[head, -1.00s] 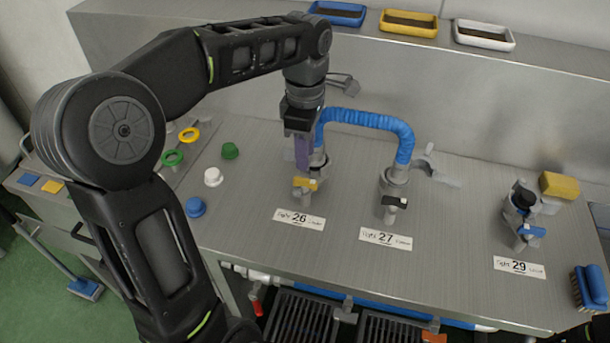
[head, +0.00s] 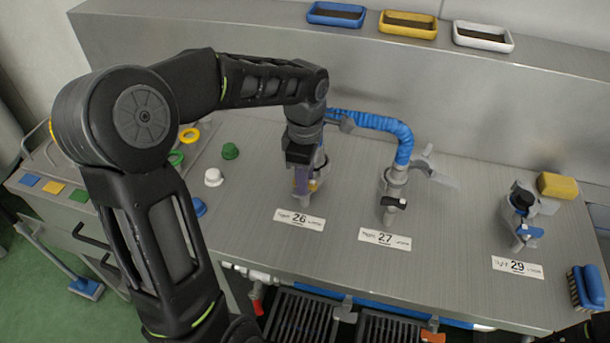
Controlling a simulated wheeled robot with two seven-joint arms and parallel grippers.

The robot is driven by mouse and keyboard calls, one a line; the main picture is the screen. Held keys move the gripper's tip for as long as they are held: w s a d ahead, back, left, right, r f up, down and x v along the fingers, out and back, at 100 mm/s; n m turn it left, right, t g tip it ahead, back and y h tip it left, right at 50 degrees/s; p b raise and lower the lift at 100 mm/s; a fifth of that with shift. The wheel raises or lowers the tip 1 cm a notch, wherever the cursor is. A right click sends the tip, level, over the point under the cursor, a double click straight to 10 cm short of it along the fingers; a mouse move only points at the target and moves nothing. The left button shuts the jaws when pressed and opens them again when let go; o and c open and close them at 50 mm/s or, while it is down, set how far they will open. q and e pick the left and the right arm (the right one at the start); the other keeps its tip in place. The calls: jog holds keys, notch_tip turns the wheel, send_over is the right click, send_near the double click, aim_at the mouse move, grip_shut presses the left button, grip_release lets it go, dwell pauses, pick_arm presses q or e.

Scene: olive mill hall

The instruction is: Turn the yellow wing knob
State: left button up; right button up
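The yellow wing knob (head: 313,186) sits on the grey fitting behind label 26 (head: 299,220). Only a small part of it shows; my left gripper covers the rest. My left gripper (head: 302,190) points down at the knob from above, with its purple finger part in front of the fitting. I cannot tell whether its fingers are open, shut or touching the knob.
A blue hose (head: 375,122) arches from the fitting at 26 to the one at label 27 (head: 385,239), which has a black knob (head: 394,202). A blue-knobbed fitting (head: 528,231) stands at right near a yellow sponge (head: 558,185) and blue brush (head: 588,287).

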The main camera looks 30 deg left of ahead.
pick_arm(q)
jog(key=shift+c, duration=0.3)
grip_shut()
